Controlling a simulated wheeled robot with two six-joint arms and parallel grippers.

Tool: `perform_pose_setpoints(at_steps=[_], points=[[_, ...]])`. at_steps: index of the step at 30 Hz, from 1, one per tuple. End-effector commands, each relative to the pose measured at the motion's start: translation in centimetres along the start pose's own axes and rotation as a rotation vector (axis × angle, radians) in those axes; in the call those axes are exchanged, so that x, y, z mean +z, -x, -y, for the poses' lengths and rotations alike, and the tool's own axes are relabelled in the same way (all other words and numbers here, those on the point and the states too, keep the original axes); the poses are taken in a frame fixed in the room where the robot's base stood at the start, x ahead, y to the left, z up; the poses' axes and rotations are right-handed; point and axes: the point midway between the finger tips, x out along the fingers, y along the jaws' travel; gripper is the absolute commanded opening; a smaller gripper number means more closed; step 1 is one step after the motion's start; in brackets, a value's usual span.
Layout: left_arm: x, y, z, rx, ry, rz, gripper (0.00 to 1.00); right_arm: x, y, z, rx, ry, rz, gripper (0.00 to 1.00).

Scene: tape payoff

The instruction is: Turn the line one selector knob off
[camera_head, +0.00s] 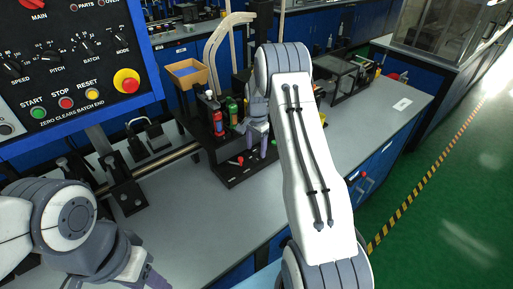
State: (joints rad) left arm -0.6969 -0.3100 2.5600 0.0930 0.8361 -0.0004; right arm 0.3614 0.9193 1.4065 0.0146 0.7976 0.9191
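A dark control panel (22,75) in a blue frame stands at the upper left. It carries a red MAIN knob (33,4), cut by the top edge, and black knobs marked SPEED (14,70), PITCH (49,53), BATCH (82,28) and MODE (106,12). I see no label reading line one, so I cannot tell which knob is that selector. My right gripper (257,143) points down over the bench, well right of the panel; its finger gap is unclear. My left gripper (152,279) is below the panel, mostly cut off by the bottom edge.
A grey bench (190,215) runs beneath both arms. A black rack (228,150) with red and green bottles stands beside my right gripper. An orange-brown bin (187,74) is behind it. Black fixtures on a rail (150,165) lie below the panel. Green floor (440,190) is open at right.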

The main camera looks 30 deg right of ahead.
Motion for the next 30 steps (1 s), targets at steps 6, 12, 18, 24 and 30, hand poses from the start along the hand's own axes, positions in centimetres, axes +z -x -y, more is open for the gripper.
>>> perform_pose_setpoints(at_steps=[6,12,18,24,30], points=[[0.0,0.0,0.0,0.000,0.000,0.000,0.50,0.1,-0.1,-0.1,0.003,0.001,0.002,0.69],[0.0,-0.5,0.0,0.000,0.000,0.000,0.50,0.0,1.4,0.0,0.000,0.002,0.000,0.69],[0.1,-1.3,0.1,0.000,0.000,0.000,0.50,0.0,5.3,0.0,-0.002,0.001,-0.002,0.69],[0.1,-1.7,0.1,0.000,0.000,0.000,0.50,0.0,8.8,0.0,0.000,0.001,-0.001,0.69],[0.1,-1.8,0.1,0.000,0.000,0.000,0.50,0.0,10.3,0.0,0.002,0.000,0.001,0.69]])
